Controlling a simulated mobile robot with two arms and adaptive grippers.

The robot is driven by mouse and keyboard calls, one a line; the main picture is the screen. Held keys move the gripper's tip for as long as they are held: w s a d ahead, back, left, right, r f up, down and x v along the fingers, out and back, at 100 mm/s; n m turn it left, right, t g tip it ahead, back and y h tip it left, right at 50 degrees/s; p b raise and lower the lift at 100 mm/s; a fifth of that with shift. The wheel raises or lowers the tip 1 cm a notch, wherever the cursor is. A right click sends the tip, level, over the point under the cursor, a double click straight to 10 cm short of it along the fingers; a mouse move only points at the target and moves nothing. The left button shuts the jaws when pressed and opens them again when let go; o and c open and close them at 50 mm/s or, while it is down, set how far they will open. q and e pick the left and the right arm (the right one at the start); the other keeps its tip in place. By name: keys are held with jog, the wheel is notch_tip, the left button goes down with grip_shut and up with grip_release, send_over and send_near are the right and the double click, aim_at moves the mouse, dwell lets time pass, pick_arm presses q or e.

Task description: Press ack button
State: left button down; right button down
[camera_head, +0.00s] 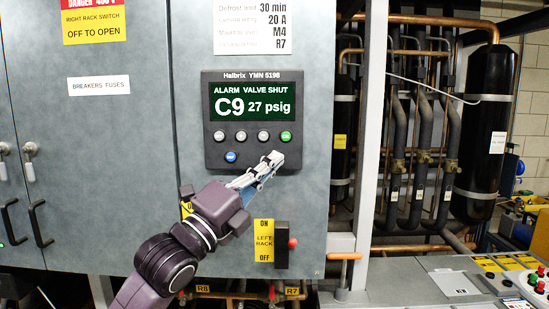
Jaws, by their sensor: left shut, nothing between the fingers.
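The controller panel (252,119) is a dark box on the grey cabinet door, marked Helbrix YMN 5198. Its green screen (254,102) reads "ALARM VALVE SHUT C9 27 psig". Below the screen is a row of small round buttons: grey ones, with a green one (285,136) at the right end. A blue button (231,156) sits lower left. The button labels are too small to read. My left gripper (274,158) is shut and empty, its tips in front of the panel's lower right part, below the green button. I cannot tell whether the tips touch the panel. My right gripper is not in view.
Door handles (38,224) are at the left. Pipes and a black cylinder (485,120) stand at the right, behind a grey upright post (371,120). A button console (510,275) is at lower right.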

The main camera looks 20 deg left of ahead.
pick_arm(q)
jog(key=shift+w+a, duration=0.1)
jog(key=shift+w, duration=0.3)
dwell(0.6)
jog(key=shift+s, duration=0.1)
jog(key=shift+s+d, duration=0.2)
jog(key=shift+s, duration=0.5)
jog(key=s, duration=0.2)
jog(key=s+d, duration=0.1)
jog(key=s, duration=0.1)
jog(key=shift+s+d, duration=0.2)
jog(key=shift+s, duration=0.15)
dwell(0.6)
